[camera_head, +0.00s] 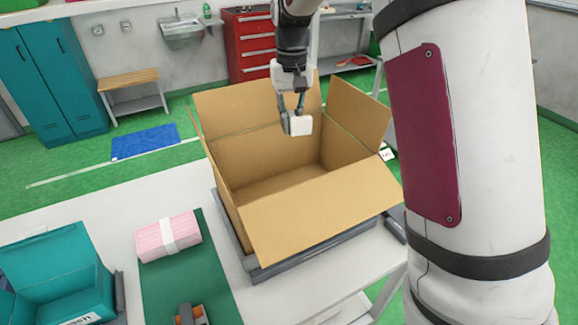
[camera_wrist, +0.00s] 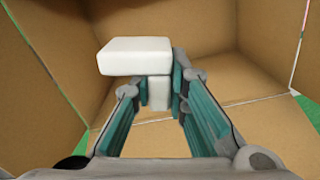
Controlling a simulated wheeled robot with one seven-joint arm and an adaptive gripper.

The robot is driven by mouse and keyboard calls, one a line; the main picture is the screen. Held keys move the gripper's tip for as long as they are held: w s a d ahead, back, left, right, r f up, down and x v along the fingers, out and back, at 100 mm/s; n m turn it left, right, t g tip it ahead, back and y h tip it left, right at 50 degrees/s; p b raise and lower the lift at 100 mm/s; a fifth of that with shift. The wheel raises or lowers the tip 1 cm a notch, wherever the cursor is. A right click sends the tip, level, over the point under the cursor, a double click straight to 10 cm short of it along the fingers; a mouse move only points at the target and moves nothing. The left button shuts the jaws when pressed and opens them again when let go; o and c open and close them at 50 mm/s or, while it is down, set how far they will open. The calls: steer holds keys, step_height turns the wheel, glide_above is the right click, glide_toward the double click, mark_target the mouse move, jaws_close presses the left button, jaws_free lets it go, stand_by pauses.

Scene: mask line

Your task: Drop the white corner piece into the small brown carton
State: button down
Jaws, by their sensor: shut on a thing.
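The white corner piece (camera_head: 300,124) is held at the tip of my gripper (camera_head: 291,116) above the open brown carton (camera_head: 325,205). In the wrist view the white corner piece (camera_wrist: 135,57) shows a wide block on top and a narrower part between the fingers. My gripper (camera_wrist: 160,88) is shut on that narrower part. The carton stands with its flaps spread, and its inside (camera_wrist: 245,75) fills most of the wrist view. The visible part of the carton floor is bare. The piece touches no wall that I can see.
The carton sits on a grey tray or platform (camera_head: 252,262) on the white table (camera_head: 75,212). A teal box (camera_head: 55,265) and a pink banded bundle (camera_head: 168,237) on a green mat (camera_head: 160,285) lie to the left. My large white arm link covers the right side.

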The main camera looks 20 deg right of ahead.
steer(key=shift+f+b, duration=0.85)
steer(key=shift+f, duration=2.1)
steer(key=c, duration=1.5)
jaws_free()
steer(key=shift+r, duration=0.15)
step_height(320, 180, up, 12)
steer(key=shift+f, duration=0.1)
steer(key=shift+s, duration=0.1)
